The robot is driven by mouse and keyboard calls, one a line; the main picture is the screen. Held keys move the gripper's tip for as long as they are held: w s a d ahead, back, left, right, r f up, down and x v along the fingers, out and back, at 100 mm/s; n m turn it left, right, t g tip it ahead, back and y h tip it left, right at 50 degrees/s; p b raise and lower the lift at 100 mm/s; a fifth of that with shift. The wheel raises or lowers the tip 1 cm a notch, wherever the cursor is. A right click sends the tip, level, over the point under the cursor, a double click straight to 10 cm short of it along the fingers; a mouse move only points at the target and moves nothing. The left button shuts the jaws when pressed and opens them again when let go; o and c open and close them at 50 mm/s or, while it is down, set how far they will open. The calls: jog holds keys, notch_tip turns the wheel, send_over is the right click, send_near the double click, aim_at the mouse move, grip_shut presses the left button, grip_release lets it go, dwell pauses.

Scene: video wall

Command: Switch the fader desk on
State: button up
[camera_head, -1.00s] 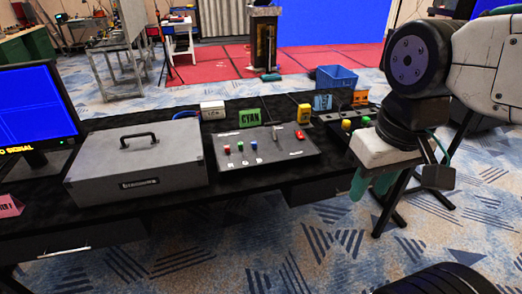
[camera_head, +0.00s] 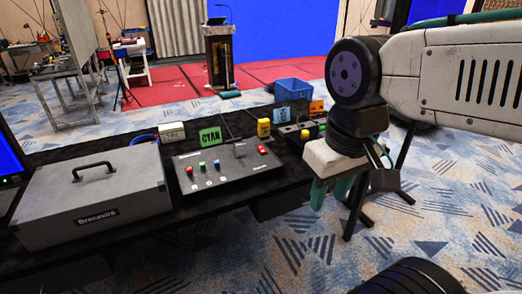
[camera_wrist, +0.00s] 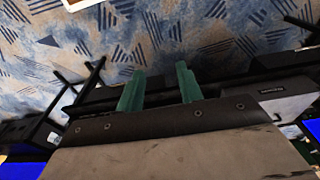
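I cannot tell the switch's position. My gripper (camera_head: 331,192) hangs over the floor to the right of the panel, apart from it. Its green fingers are spread and empty. In the wrist view my gripper (camera_wrist: 160,90) also shows a gap between the fingers, and the panel is not clearly visible.
A grey case (camera_head: 95,200) with a handle stands left of the panel. A second control box (camera_head: 300,135) with yellow and red buttons stands to its right. A blue crate (camera_head: 292,90) and a lectern (camera_head: 219,55) stand beyond.

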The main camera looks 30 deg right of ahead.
grip_shut()
dwell(1.6)
